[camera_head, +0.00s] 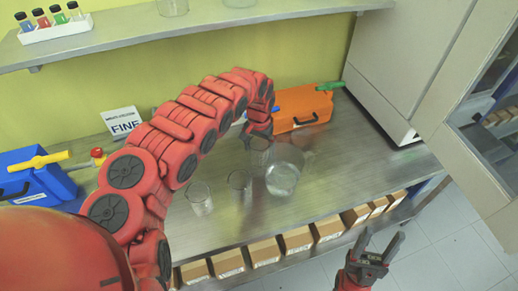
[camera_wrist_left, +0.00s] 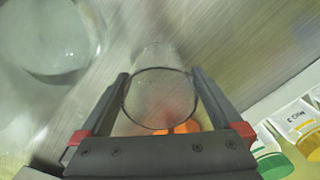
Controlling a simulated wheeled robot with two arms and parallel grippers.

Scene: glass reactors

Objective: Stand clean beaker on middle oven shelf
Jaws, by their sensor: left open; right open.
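My left gripper (camera_head: 257,138) reaches over the bench from the left. Its open fingers (camera_wrist_left: 158,74) straddle a clear, empty-looking beaker (camera_wrist_left: 158,98), whose round rim shows between them. In the head view this beaker (camera_head: 259,156) stands just below the gripper, partly blurred; I cannot tell whether the fingers touch it. Two other small beakers stand to its left, one pale inside (camera_head: 200,203) and one clearer (camera_head: 239,188). My right gripper (camera_head: 374,256) is open and empty in front of the bench. The oven's shelves cannot be made out.
A large round glass vessel (camera_head: 282,178) stands close right of the beaker and also shows in the wrist view (camera_wrist_left: 48,40). An orange case (camera_head: 302,107) lies behind. A tall grey cabinet (camera_head: 400,50) with a windowed door (camera_head: 485,135) stands at the right. Bench space before it is clear.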

